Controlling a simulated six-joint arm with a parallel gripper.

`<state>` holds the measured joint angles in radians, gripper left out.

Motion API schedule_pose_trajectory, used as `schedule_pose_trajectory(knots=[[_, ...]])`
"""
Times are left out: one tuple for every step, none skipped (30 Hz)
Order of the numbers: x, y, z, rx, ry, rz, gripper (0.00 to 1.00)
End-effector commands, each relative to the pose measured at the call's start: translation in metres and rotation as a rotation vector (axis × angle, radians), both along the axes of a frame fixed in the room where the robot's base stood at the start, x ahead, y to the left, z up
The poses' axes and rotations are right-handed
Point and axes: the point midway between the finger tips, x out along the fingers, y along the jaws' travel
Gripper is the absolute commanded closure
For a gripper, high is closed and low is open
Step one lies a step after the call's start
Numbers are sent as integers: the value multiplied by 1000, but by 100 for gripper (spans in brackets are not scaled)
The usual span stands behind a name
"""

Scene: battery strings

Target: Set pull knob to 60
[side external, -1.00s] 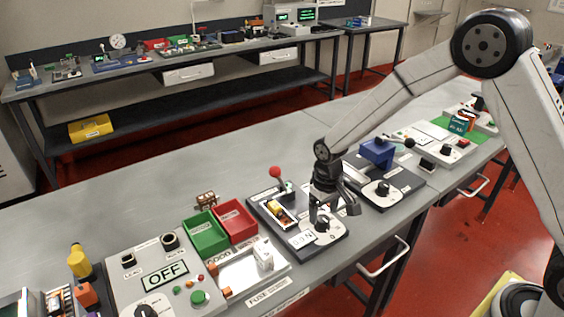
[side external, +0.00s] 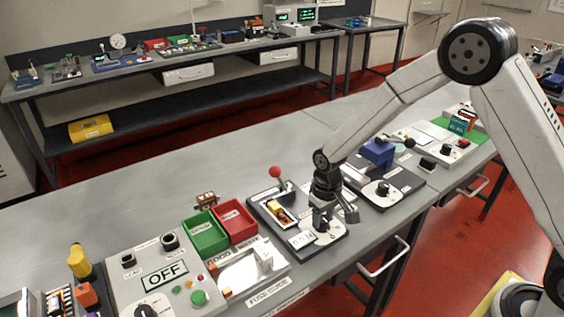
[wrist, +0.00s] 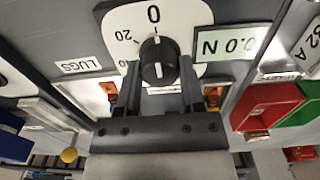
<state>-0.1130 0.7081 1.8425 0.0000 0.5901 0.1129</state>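The pull knob (wrist: 158,61) is a black round dial with a white pointer line on a white scale plate (wrist: 186,16). The scale shows 0, 20 and part of another number; the pointer points at about 0. A small display (wrist: 228,43) beside it reads 0.0 N; it also shows in the side view (side external: 302,240). My gripper (wrist: 160,72) is open, its two fingers on either side of the knob. Whether they touch it is not clear. In the side view my gripper (side external: 322,222) points down over the knob, largely hiding it.
A red-balled lever (side external: 275,172) stands behind the knob's station. Red (side external: 236,214) and green (side external: 208,236) bins lie to the left. A blue device (side external: 378,152) with another black dial (side external: 383,189) is close on the right.

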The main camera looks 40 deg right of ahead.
Motion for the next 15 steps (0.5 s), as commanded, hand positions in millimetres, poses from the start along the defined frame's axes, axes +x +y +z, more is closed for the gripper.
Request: schedule_pose_trajectory(knots=[[0,0,0,0,0,0,78],[0,0,0,0,0,0,87],[0,0,0,0,0,0,97],[0,0,0,0,0,0,97],[0,0,0,0,0,1,97],[0,0,0,0,0,4,97],[0,0,0,0,0,8,97],[0,0,0,0,0,15,97],[0,0,0,0,0,28,97],[0,0,0,0,0,41,97],[0,0,0,0,0,56,97],[0,0,0,0,1,81,97],[0,0,0,0,1,102,97],[0,0,0,0,1,123,97],[0,0,0,0,1,154,97]])
